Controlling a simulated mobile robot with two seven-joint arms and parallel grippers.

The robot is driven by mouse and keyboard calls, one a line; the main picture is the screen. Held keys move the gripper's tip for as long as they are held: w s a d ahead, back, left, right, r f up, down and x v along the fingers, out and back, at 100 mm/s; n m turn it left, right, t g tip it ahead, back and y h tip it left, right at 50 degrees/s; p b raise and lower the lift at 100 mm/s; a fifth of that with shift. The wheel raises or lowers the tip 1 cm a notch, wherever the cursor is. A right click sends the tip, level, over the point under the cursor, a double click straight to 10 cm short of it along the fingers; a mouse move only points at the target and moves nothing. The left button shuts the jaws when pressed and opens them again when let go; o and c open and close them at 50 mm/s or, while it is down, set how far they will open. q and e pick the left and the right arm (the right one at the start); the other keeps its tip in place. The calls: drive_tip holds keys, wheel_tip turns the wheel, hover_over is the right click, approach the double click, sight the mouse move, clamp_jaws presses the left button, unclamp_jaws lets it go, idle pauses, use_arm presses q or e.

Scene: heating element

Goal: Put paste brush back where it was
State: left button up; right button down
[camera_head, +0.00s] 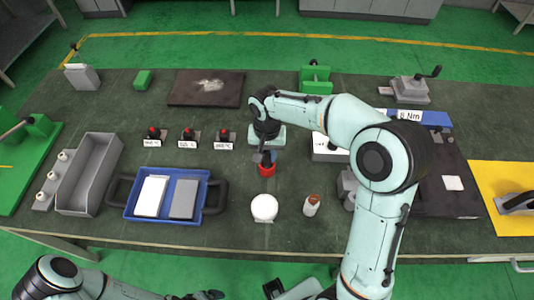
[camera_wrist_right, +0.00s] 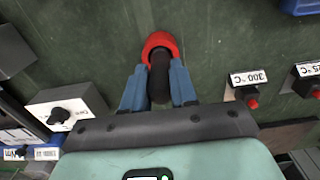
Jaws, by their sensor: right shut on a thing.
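My right gripper (camera_head: 265,157) points down over the middle of the table. In the right wrist view its two blue fingers (camera_wrist_right: 159,88) are shut on the black handle (camera_wrist_right: 159,75) of what looks like the paste brush. A red round cup or ring (camera_wrist_right: 160,42) surrounds the handle's far end; it also shows in the head view (camera_head: 267,170), just below the fingers. I cannot tell whether the red part belongs to the brush or is a holder around it; the bristles are hidden. My left arm is at the bottom left, its gripper (camera_head: 207,295) mostly cut off.
A white round jar (camera_head: 264,207) and a small brown-topped bottle (camera_head: 311,207) stand in front. A blue tray (camera_head: 128,207) lies to the left. Several labelled red-and-black pieces (camera_head: 188,136) line up behind it. A grey box (camera_head: 325,150) stands right of the gripper.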

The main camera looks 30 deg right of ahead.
drive_tip(key=shift+f, duration=0.15)
drive_tip(key=c, duration=1.3)
unclamp_jaws()
drive_tip(key=shift+f, duration=0.1)
drive_tip(key=o, duration=0.4)
use_arm(q)
drive_tip(key=shift+s+f, duration=0.1)
use_arm(e)
drive_tip(key=shift+r, duration=0.25)
wheel_tip(320, 180, up, 12)
drive_tip(key=shift+p, duration=0.8)
use_arm(q)
drive_tip(key=shift+w+r, duration=0.8)
drive_tip(key=shift+r, duration=0.35)
